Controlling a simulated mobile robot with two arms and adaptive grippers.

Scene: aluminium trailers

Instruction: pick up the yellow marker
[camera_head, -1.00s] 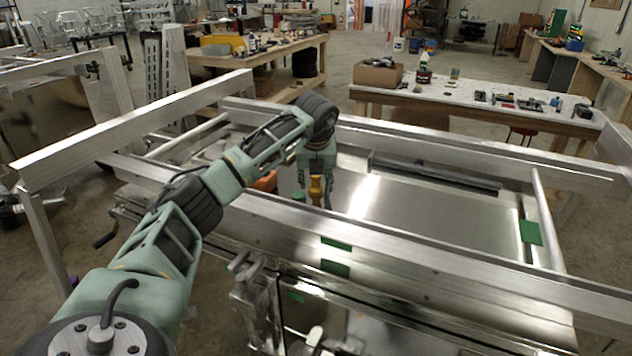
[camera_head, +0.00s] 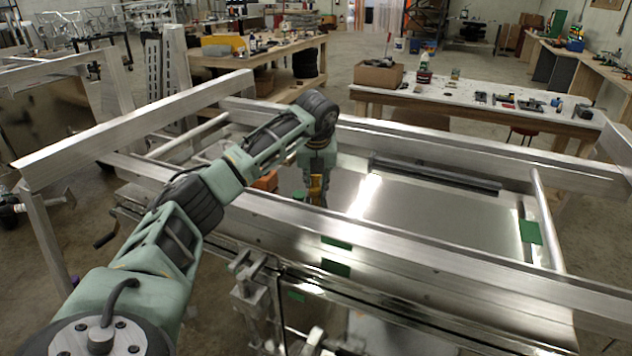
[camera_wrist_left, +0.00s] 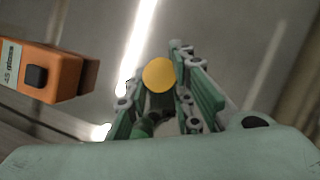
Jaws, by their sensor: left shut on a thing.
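The yellow marker (camera_head: 316,184) stands inside the aluminium trailer frame, just behind its near rail. It also shows end-on as a round yellow top in the left wrist view (camera_wrist_left: 159,74). My left gripper (camera_head: 315,190) points down and is shut on the marker, with fingers on both sides of it. The left gripper's fingers also show in the left wrist view (camera_wrist_left: 160,95). The marker's lower end is hidden behind the rail, so I cannot tell whether it touches the trailer floor. My right gripper is not in view.
An orange tool case or device (camera_wrist_left: 45,72) lies close beside the left gripper. The trailer's near rail (camera_head: 400,255) runs in front, and its far rail (camera_head: 450,145) behind.

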